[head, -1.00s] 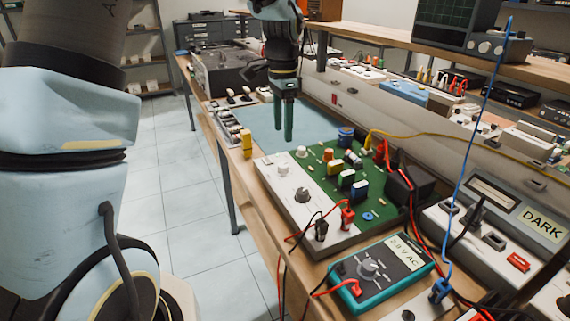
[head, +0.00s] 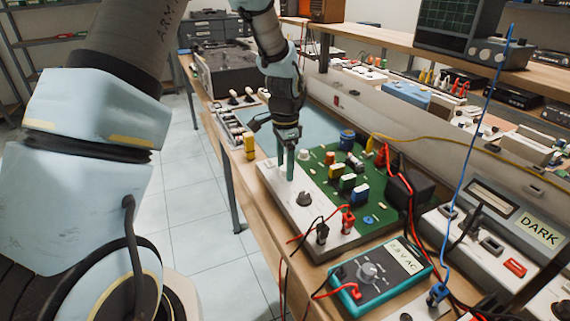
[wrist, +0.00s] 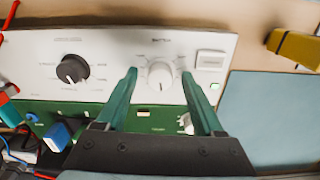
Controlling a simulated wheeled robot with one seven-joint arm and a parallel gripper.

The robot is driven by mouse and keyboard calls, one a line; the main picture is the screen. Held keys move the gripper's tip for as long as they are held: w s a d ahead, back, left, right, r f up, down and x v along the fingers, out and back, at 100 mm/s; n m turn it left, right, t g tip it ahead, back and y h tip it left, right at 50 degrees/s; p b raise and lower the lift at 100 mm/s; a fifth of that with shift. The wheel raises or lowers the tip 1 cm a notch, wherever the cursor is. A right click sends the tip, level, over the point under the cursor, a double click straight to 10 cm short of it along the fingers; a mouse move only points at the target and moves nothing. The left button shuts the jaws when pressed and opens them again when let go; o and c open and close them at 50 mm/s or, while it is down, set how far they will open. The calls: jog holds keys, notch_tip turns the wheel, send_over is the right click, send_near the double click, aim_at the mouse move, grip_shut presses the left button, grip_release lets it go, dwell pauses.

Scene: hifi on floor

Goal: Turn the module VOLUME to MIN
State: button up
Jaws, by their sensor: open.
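The module is a white panel (head: 282,195) joined to a green circuit board (head: 378,209). In the wrist view, the white panel (wrist: 108,48) carries a black knob (wrist: 72,69) at left and a white knob (wrist: 160,76) near the middle. The printed labels are too blurred to read, so I cannot tell which knob is VOLUME. My gripper (head: 287,166) is over the far part of the panel, pointing down. In the wrist view, its open green fingers (wrist: 159,84) stand on either side of the white knob, with no clear contact. The black knob (head: 304,198) also shows in the head view.
A teal multimeter (head: 380,274) with red and black leads lies in front of the module. A black box (head: 408,190) stands at its right. A yellow object (head: 249,146) and a blue-grey mat (head: 325,128) lie beyond. Cables drape at the near side.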

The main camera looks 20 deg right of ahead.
grip_shut()
dwell(0.4)
jog(key=shift+n, duration=0.3)
jog(key=n, duration=1.2)
jog(key=shift+r+n, duration=0.1)
jog(key=shift+n, duration=0.3)
jog(key=n+p, duration=0.2)
jog(key=n, duration=0.4)
jog(key=n+p, duration=0.2)
jog(key=n, duration=0.4)
dwell(0.4)
